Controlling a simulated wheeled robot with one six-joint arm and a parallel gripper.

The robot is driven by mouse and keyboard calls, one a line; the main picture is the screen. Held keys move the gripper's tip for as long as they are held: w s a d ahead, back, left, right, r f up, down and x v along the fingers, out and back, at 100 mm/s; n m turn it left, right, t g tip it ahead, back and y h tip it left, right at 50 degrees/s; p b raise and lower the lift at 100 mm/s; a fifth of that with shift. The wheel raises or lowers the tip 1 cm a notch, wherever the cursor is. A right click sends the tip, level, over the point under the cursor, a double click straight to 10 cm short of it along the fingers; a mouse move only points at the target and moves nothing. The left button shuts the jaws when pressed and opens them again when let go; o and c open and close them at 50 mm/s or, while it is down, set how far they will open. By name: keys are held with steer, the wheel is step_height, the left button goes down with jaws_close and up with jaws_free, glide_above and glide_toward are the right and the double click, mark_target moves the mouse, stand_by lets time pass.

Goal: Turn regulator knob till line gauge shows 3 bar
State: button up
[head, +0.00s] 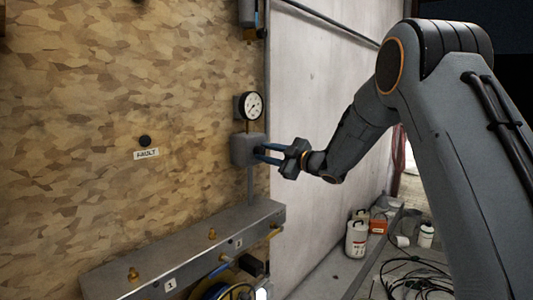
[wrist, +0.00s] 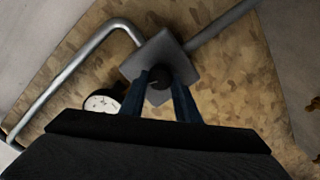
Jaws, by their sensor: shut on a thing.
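The regulator is a grey block (head: 241,149) on a vertical pipe against the chipboard wall. Its dark knob (wrist: 159,78) shows in the wrist view between my fingers. My gripper (head: 260,153) has blue fingers, shut on the knob from the right side; it also shows in the wrist view (wrist: 160,88). The line gauge (head: 251,105) is a round white dial in a black rim just above the regulator. It also shows at the lower left of the wrist view (wrist: 102,103), partly cut off by my gripper body. Its needle and numbers are too small to read.
A grey metal manifold (head: 185,250) with brass fittings and number labels runs below. A black button (head: 144,141) sits above a FAULT label (head: 146,153). White jugs (head: 356,236) and black cable (head: 418,280) lie at the lower right.

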steer(key=m+p, duration=0.3)
steer(key=m, duration=0.3)
steer(key=shift+m, duration=0.4)
steer(key=m+p, duration=0.2)
steer(key=m, duration=0.3)
steer(key=shift+w+d+m, duration=0.1)
steer(key=shift+m, duration=0.3)
steer(key=o, duration=1)
steer(key=shift+o, duration=0.2)
steer(key=b+v, duration=0.2)
steer(key=v, duration=0.5)
steer(key=shift+s+d, duration=0.3)
